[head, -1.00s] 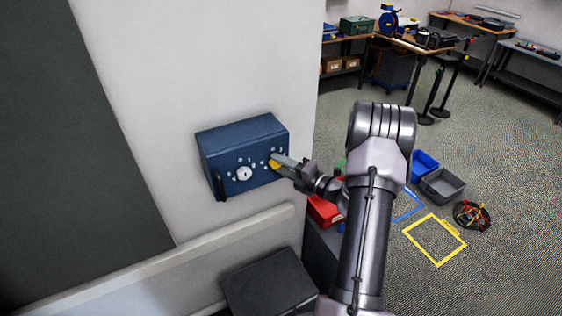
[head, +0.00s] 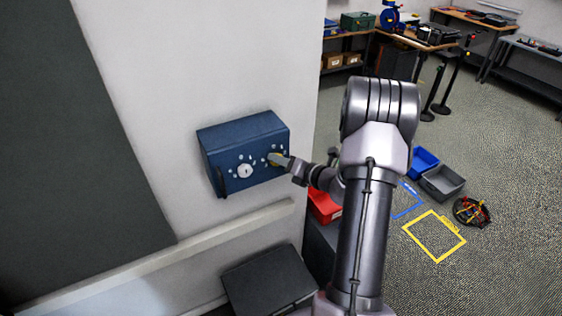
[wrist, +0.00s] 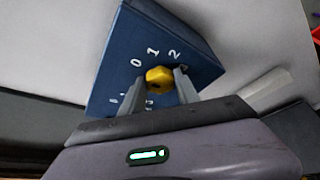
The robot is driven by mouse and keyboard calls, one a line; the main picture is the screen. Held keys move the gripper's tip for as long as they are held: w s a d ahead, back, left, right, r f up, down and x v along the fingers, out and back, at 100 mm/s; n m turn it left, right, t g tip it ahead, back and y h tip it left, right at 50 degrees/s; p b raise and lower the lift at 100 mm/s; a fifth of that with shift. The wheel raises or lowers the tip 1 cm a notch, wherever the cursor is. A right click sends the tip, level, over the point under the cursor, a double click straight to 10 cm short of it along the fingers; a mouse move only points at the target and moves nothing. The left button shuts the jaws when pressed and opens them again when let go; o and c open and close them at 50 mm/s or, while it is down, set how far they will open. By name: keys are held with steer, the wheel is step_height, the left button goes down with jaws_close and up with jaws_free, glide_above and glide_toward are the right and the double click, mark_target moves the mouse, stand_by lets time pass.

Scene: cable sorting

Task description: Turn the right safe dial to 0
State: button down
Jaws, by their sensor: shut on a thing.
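The blue safe (head: 238,146) is fixed to the white wall, with a white left dial (head: 244,171) and a yellow right dial at the right of its front. In the wrist view the yellow right dial (wrist: 159,78) sits between my two fingers, with the numerals 0, 1 and 2 showing around it. My gripper (head: 279,160) is shut on the yellow dial, and it also shows in the wrist view (wrist: 158,88). My fingers hide part of the dial in the head view. The dial's exact setting cannot be told. A dark handle (head: 219,184) is at the safe's left.
A pale ledge (head: 235,220) runs along the wall below the safe. A dark box (head: 268,278) stands under it.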

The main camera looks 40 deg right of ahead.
stand_by(0.4)
steer(key=c, duration=0.9)
jaws_free()
steer(key=a+v, duration=0.1)
steer(key=v, duration=1.6)
steer(key=shift+s+d, duration=0.2)
steer(key=shift+d, duration=0.25)
